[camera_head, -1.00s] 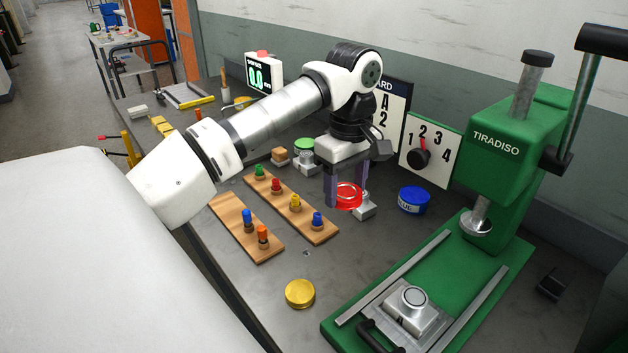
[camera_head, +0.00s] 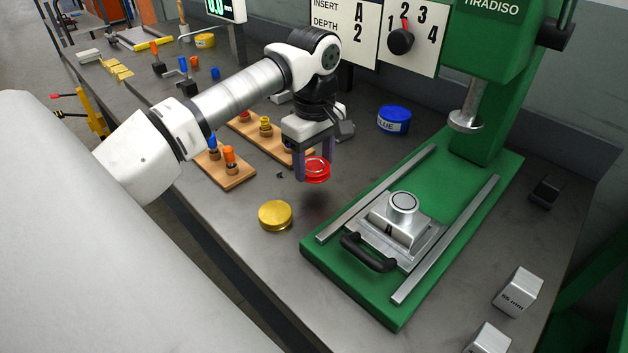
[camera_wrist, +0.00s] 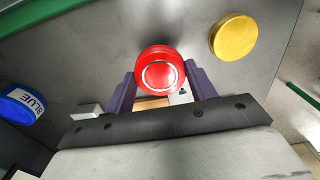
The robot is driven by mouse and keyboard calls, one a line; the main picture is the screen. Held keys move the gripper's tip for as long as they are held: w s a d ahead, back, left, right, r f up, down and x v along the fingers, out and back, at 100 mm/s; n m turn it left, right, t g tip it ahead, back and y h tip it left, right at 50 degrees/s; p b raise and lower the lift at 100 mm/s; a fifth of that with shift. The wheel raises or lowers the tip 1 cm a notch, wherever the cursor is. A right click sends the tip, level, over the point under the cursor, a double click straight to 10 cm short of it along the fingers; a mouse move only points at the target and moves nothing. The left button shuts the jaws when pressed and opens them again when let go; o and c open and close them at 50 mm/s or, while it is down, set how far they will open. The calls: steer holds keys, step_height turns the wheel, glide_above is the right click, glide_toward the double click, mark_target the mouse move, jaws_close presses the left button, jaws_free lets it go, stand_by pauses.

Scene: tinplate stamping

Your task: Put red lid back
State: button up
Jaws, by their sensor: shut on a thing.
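The red lid (camera_head: 316,170) is held between the purple fingers of my gripper (camera_head: 314,166), above the bench top. In the wrist view the red lid (camera_wrist: 160,73) shows its round face with a pale ring, with one finger of my gripper (camera_wrist: 160,90) on each side. A gold round tin or lid (camera_head: 275,215) lies on the bench to the left and in front of my gripper. It also shows in the wrist view (camera_wrist: 233,37). A blue tin marked BLUE (camera_head: 394,120) stands behind and to the right of my gripper. No red tin is visible.
A green press (camera_head: 412,295) with rails, a black handle and a metal die (camera_head: 404,203) stands to the right. Wooden peg boards (camera_head: 240,176) lie to the left, partly behind my arm. Metal blocks (camera_head: 518,291) sit at front right.

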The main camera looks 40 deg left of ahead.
mark_target(314, 166)
steer(key=shift+f+b, duration=1.25)
steer(key=shift+f, duration=0.75)
steer(key=shift+f, duration=0.15)
steer(key=o, duration=1)
steer(key=shift+o, duration=0.2)
step_height(314, 166, up, 12)
steer(key=shift+r, duration=0.15)
